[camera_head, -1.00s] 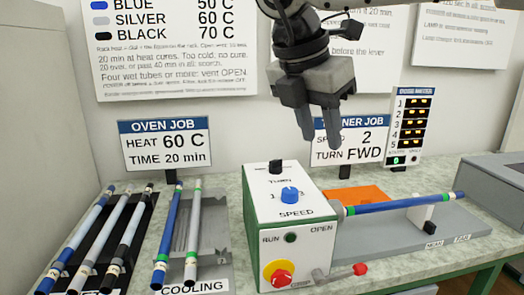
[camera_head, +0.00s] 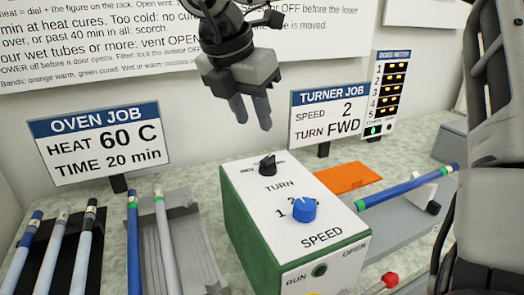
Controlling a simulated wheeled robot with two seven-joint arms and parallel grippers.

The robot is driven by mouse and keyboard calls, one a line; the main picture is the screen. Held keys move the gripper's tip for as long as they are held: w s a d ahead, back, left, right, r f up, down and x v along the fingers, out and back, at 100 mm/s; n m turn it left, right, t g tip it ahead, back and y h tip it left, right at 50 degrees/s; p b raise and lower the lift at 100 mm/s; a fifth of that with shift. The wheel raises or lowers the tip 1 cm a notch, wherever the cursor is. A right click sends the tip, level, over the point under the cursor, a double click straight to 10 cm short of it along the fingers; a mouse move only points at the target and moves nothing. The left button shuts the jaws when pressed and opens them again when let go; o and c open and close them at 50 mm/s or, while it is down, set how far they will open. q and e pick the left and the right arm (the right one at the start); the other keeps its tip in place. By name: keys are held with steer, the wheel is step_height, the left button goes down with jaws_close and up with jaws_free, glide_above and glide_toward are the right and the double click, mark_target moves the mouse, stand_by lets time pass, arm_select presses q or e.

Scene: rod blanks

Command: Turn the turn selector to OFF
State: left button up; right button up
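The turn selector (camera_head: 267,165) is a small black knob near the back of the top face of the turner box (camera_head: 238,235), above the word TURN. The marks behind it are too small and partly hidden, so I cannot tell which one it points to. The blue SPEED dial (camera_head: 304,209) is in front of it. My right gripper (camera_head: 251,114) hangs above and behind the selector, fingers pointing down with a gap between them. It is empty and touches nothing. My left gripper is not in view.
A blue rod (camera_head: 405,188) lies out from the box's right side. The TURNER JOB sign (camera_head: 325,118) reads speed 2, turn FWD. The OVEN JOB sign (camera_head: 103,145) and several rods on racks are at left. My own arm fills the right edge.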

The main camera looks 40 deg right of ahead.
mark_target(266, 158)
steer(key=p+x, duration=0.1)
steer(key=x, duration=0.9)
steer(key=shift+d+f, duration=0.15)
steer(key=shift+f, duration=0.05)
steer(key=shift+w, duration=0.1)
jaws_close()
